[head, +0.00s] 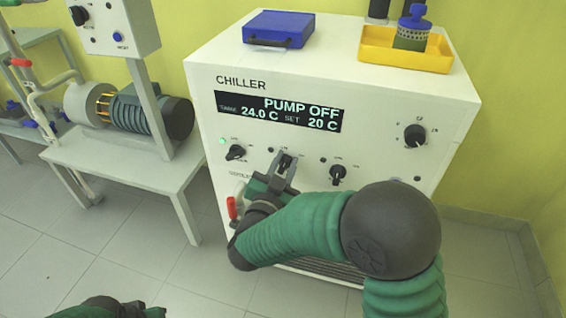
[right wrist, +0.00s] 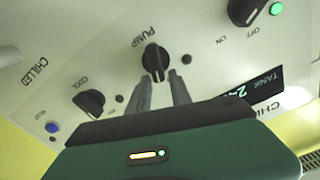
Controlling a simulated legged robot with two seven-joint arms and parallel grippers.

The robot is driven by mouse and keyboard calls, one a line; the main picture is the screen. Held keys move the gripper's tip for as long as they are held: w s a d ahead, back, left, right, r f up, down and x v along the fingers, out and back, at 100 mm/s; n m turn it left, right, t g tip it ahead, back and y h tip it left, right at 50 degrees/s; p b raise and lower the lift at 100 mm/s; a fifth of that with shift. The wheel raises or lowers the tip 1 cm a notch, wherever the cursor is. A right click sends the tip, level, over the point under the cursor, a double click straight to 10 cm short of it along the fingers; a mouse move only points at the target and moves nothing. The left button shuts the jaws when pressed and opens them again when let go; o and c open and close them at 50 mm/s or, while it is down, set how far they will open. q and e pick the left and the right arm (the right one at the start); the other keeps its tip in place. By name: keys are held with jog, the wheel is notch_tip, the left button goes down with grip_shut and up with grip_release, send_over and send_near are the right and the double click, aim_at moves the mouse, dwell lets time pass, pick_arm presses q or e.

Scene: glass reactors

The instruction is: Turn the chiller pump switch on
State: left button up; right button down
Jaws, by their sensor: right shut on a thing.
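The white chiller (head: 340,80) fills the middle of the head view. Its display (head: 280,112) reads PUMP OFF, 24.0 C, SET 20 C. The black pump switch (right wrist: 155,60) sits under the PUMP label in the right wrist view, its pointer roughly in line with the fingers. My right gripper (head: 286,163) is at the chiller's front, shut on this switch, and hides much of it in the head view. The fingers also show in the right wrist view (right wrist: 162,82). Part of my left gripper (head: 125,308) shows at the bottom left edge, away from the chiller; its jaws are unclear.
Another knob (head: 236,152) with a lit green lamp (head: 222,141) is left of the pump switch; a third (head: 338,173) is right. A red-handled valve (head: 232,207) sits below. A blue case (head: 278,29) and yellow tray (head: 380,54) stand on top.

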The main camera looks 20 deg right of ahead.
jog(key=shift+s+d+f+m+b, duration=0.2)
jog(key=shift+f+m+b, duration=0.3)
jog(key=shift+m, duration=0.85)
jog(key=shift+s+d+f+m+b, duration=0.1)
jog(key=shift+s+f+m+b, duration=0.1)
jog(key=shift+m+b, duration=0.85)
jog(key=shift+s+d+f+m+b, duration=0.15)
jog(key=shift+f+m+b, duration=0.2)
jog(key=shift+m, duration=1.25)
jog(key=shift+a, duration=0.1)
jog(key=c, duration=1.7)
grip_release()
jog(key=o, duration=0.3)
jog(key=shift+w, duration=0.2)
jog(key=shift+r, duration=0.15)
